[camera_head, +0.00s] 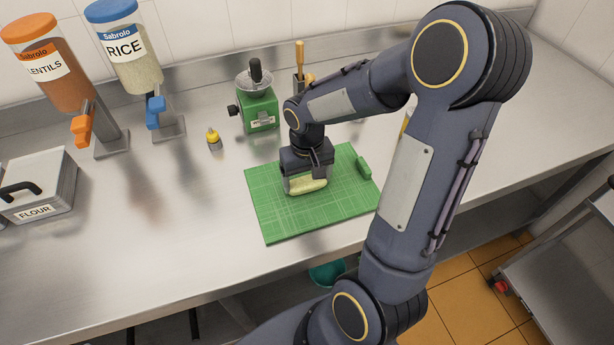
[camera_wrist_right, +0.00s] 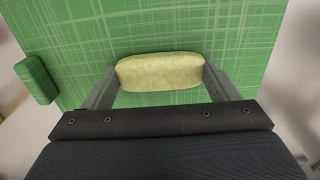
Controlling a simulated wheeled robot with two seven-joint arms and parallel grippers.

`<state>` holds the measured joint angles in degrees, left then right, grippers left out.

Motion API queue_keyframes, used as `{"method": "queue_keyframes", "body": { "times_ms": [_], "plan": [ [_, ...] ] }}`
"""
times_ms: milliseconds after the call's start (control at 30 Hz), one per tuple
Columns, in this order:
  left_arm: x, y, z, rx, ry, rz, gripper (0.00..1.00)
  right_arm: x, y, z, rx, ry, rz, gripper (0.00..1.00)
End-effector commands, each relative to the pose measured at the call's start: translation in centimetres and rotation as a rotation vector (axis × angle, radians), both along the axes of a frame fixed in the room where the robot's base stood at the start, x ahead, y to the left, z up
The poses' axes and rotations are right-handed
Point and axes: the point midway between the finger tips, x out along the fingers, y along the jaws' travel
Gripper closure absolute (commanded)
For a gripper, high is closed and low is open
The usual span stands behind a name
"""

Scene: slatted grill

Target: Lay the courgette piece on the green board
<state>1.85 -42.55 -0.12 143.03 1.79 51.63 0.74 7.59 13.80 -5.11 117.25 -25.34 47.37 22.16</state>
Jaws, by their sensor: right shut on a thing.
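The courgette piece (camera_head: 307,186) is pale yellow-green and oblong. It lies level between the fingers of my right gripper (camera_head: 305,184), over the middle of the green board (camera_head: 272,225). In the right wrist view the courgette piece (camera_wrist_right: 160,72) spans the gap between the two fingertips (camera_wrist_right: 160,80), which are shut on its ends. I cannot tell whether its underside touches the board (camera_wrist_right: 235,40). My left gripper is not in view.
A small green block (camera_head: 363,167) sits at the board's right edge. Behind the board stands a green device (camera_head: 259,110). A small yellow-topped bottle (camera_head: 213,139), lentil (camera_head: 50,70) and rice (camera_head: 132,60) dispensers and a flour box (camera_head: 38,190) stand left. The steel counter front-left is clear.

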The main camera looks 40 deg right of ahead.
Motion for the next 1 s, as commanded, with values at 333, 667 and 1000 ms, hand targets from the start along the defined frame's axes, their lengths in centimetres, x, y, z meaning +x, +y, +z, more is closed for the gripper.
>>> {"method": "queue_keyframes", "body": {
  "times_ms": [333, 667, 1000],
  "plan": [
    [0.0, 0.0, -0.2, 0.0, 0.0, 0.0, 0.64, 0.0, 0.0, -0.2, 0.0, 0.0, 0.0, 0.0],
    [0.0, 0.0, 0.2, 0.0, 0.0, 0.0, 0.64, 0.1, 0.0, 2.8, 0.0, -0.006, 0.0, 0.0],
    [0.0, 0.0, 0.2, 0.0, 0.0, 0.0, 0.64, 0.1, 0.0, 9.9, -0.001, -0.005, 0.0, 0.0]
  ]
}}
